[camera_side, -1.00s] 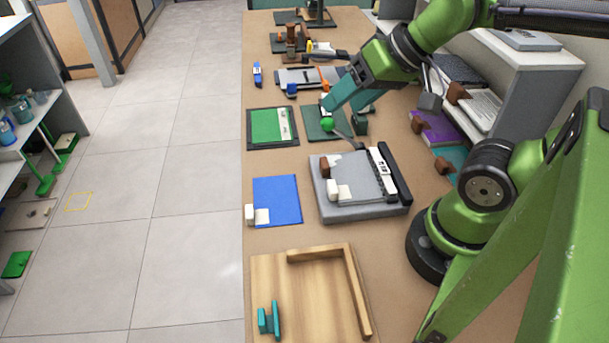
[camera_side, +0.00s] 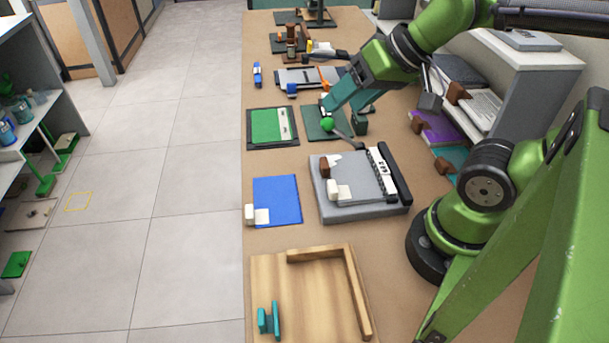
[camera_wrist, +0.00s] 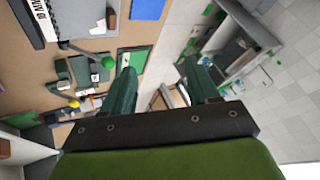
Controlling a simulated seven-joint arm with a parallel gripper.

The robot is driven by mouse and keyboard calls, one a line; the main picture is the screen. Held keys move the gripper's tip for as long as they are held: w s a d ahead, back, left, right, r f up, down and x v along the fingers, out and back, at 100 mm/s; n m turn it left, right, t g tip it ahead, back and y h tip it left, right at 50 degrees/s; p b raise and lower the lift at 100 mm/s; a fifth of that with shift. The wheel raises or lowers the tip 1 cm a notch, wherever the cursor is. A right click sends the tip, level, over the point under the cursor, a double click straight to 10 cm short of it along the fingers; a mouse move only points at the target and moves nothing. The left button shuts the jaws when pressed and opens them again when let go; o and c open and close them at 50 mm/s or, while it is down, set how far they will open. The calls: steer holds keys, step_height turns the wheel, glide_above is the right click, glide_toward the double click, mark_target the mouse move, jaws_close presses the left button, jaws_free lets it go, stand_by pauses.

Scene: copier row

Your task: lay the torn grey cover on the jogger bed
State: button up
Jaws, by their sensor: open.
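A grey sheet with a pale ragged patch at its far edge, apparently the torn grey cover (camera_side: 360,178), lies on the grey punch-like machine (camera_side: 375,211). A brown block and a white block sit on it. The wooden board with a raised L-shaped fence (camera_side: 300,285), which looks like the jogger bed, stands at the front with teal tabs at its left. My gripper (camera_side: 345,108) is open and empty, above the dark green device beyond the grey machine. Its two teal fingers stand apart in the wrist view (camera_wrist: 160,68).
A lever with a green ball (camera_side: 327,124) stands between my gripper and the grey machine. A blue sheet (camera_side: 279,195) with white blocks lies left of the machine. A green sheet (camera_side: 269,126) lies in a dark frame. A shelf unit (camera_side: 530,85) stands on the right.

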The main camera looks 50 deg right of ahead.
stand_by(0.3)
steer(key=n+g+h, duration=0.2)
steer(key=n+g, duration=0.5)
steer(key=n, duration=0.6)
glide_above(333, 185)
step_height(333, 185, down, 10)
step_height(333, 185, down, 9)
steer(key=shift+f, duration=0.2)
steer(key=shift+c, duration=0.2)
steer(key=c, duration=0.7)
steer(key=shift+r, duration=3.5)
